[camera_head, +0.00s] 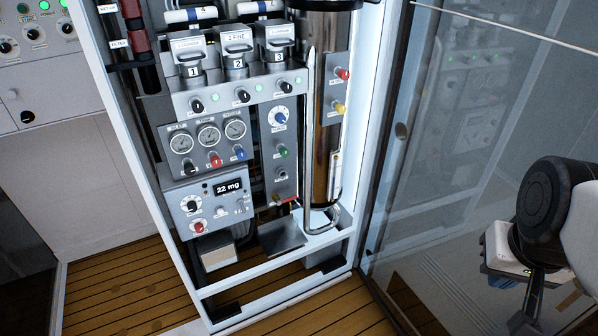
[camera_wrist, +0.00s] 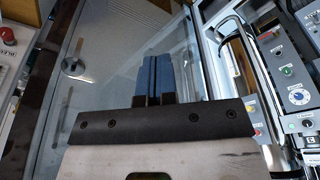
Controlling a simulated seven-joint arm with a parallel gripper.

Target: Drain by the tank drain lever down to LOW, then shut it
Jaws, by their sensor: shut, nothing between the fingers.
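A red knob (camera_head: 342,73) and a yellow knob (camera_head: 340,107) sit on a plate over the tank. A small red part (camera_head: 290,200) shows low beside it. I cannot tell which is the drain lever. My gripper (camera_wrist: 155,77) is shut and empty, its blue fingers together, apart from the panel and in front of the glass door.
The glass door (camera_head: 450,150) stands open to the right of the cabinet, its round handle in the wrist view (camera_wrist: 72,67). Gauges (camera_head: 208,136) and a "22 mg" display (camera_head: 228,188) crowd the panel. Wooden floor (camera_head: 130,285) lies in front.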

